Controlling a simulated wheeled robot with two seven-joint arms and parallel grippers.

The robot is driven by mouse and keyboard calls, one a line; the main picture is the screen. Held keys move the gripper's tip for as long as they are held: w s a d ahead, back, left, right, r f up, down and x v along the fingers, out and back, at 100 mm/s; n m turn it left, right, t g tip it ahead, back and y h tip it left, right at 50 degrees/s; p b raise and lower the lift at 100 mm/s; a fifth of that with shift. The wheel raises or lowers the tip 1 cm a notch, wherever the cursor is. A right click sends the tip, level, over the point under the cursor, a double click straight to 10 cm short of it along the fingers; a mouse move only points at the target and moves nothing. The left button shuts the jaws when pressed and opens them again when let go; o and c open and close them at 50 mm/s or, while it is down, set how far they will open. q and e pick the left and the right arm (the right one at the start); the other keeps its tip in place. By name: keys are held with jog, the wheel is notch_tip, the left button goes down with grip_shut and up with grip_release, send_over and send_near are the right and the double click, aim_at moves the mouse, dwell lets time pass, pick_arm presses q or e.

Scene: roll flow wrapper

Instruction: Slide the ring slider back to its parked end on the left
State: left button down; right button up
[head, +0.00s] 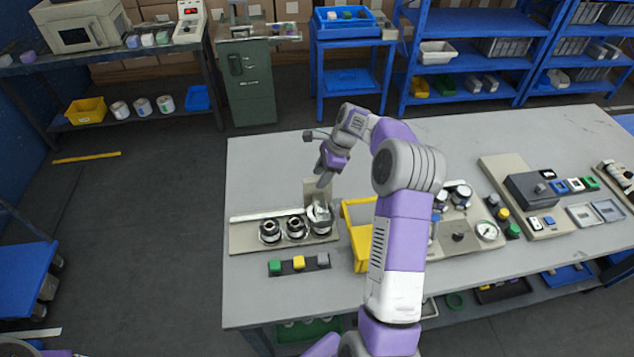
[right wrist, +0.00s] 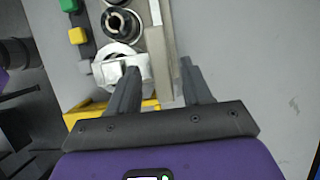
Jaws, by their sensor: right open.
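The ring slider (head: 320,218) is a pale metal ring at the right end of a beige base (head: 240,241), beside two dark-centred roller ends (head: 283,229). In the right wrist view the slider shows as a white ring and block (right wrist: 108,70), partly covered by one finger. My right gripper (head: 322,183) points down just above and behind it. Its two fingers (right wrist: 158,67) are apart, with a beige upright plate (right wrist: 163,45) showing between them. I cannot tell whether a finger touches the slider. My left gripper is not in view.
A yellow bin (head: 358,252) stands close to the right of the base. Green, yellow and grey buttons (head: 299,263) lie in front. The table (head: 262,170) behind and left of the base is bare.

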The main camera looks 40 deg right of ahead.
aim_at(317, 179)
jog(key=shift+x, duration=1.55)
grip_shut()
